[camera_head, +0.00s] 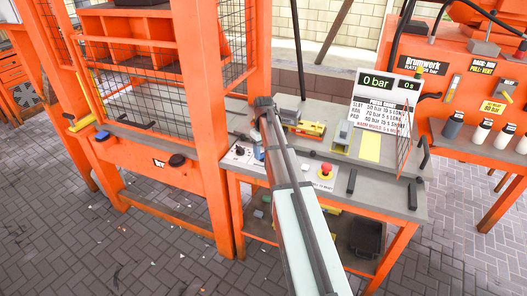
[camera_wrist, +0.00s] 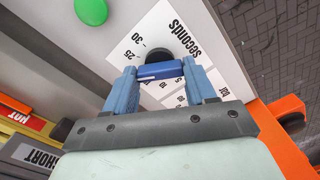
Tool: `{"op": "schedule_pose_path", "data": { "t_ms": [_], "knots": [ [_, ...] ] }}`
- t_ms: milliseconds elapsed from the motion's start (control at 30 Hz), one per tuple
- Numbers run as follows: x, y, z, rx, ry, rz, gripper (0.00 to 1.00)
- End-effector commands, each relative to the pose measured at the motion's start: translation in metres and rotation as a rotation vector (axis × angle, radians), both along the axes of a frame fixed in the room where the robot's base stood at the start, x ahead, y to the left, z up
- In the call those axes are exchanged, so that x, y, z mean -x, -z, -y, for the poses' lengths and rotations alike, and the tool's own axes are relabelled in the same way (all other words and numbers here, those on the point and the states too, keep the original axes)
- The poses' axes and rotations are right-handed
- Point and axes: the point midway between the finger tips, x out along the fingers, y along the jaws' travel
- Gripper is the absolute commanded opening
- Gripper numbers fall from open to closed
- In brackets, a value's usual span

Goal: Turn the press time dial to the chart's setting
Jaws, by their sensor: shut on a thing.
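In the wrist view, my gripper (camera_wrist: 160,72) is shut on the press time dial (camera_wrist: 158,45), a dark round knob. A blue bar with a white line lies between the fingers; I cannot tell whether it belongs to the dial. The white scale plate (camera_wrist: 140,38) reads "Seconds", with 25 and 30 at upper left; the fingers cover part of it. I cannot read the dial's setting. In the head view, my gripper (camera_head: 260,152) is at the control panel (camera_head: 238,153) and hides the dial. The chart (camera_head: 378,116) stands at the back of the bench, its small rows hard to read.
A display (camera_head: 390,83) above the chart reads 0 bar and 0 s. A red emergency button (camera_head: 326,170) stands right of my arm. A green button (camera_wrist: 91,11) is near the dial. The orange press frame (camera_head: 212,130) rises close on the left.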

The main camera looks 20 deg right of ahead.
Motion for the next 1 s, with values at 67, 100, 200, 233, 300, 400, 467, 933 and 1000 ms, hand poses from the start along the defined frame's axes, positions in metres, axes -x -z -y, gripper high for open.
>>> {"op": "schedule_pose_path", "data": {
  "t_ms": [67, 100, 200, 233, 300, 400, 467, 933, 1000],
  "knots": [
    [-0.0006, -0.0003, 0.0000, 0.000, -0.071, 0.001, 0.25],
    [-0.0007, -0.0003, -0.0001, 0.000, -0.110, 0.001, 0.25],
    [-0.0007, -0.0003, -0.0001, 0.000, -0.205, 0.001, 0.25],
    [-0.0007, -0.0004, -0.0001, 0.000, -0.233, 0.001, 0.25],
    [-0.0007, -0.0004, -0.0001, 0.000, -0.300, 0.001, 0.25],
    [-0.0008, -0.0004, -0.0001, 0.000, -0.394, 0.001, 0.25],
    [-0.0007, -0.0004, -0.0001, 0.000, -0.448, 0.001, 0.25],
    [-0.0008, -0.0004, -0.0002, 0.000, -0.774, 0.002, 0.25],
    [-0.0009, -0.0004, -0.0002, 0.000, -0.802, 0.002, 0.25]
  ]
}}
